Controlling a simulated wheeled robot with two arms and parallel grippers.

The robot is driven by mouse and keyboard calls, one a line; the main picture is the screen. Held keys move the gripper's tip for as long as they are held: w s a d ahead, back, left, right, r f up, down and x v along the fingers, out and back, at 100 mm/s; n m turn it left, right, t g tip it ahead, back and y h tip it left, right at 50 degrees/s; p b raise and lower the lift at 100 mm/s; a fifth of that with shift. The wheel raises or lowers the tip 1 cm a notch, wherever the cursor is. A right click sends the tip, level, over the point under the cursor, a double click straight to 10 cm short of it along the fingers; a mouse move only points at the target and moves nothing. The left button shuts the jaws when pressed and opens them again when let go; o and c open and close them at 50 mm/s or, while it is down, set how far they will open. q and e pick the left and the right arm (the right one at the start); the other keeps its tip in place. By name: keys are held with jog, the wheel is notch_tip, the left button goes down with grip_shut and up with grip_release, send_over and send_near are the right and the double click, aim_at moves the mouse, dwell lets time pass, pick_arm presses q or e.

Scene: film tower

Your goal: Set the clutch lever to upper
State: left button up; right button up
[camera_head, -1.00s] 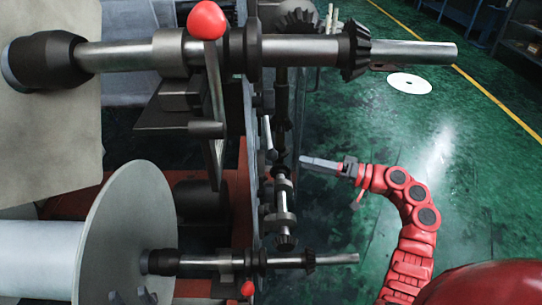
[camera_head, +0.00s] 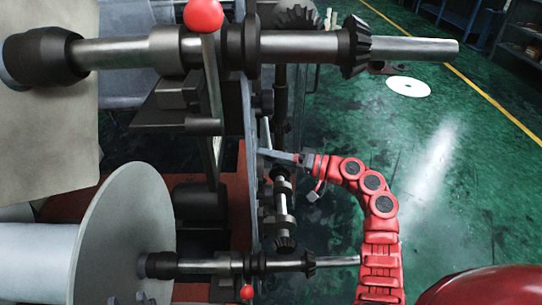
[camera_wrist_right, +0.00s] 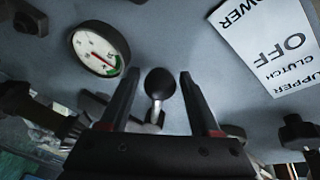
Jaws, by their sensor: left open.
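The clutch lever (camera_wrist_right: 160,83) has a black ball knob on a short shiny stem and shows in the right wrist view. My right gripper (camera_wrist_right: 158,76) is open, its two dark fingers on either side of the knob with a gap at each side. The white clutch label (camera_wrist_right: 283,45), reading UPPER, OFF and LOWER, appears upside down at upper right. In the head view, the red arm holds my right gripper (camera_head: 272,154) at the machine's side plate; the clutch lever cannot be made out there. My left gripper is not in view.
A round gauge (camera_wrist_right: 101,49) sits left of the knob on the grey panel. A large shaft (camera_head: 400,50) with bevel gears crosses above the arm, and a lower shaft (camera_head: 330,262) lies below. A red-knobbed lever (camera_head: 204,15) stands left. Green floor (camera_head: 440,200) is open at right.

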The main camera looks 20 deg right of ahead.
grip_shut()
dwell(1.2)
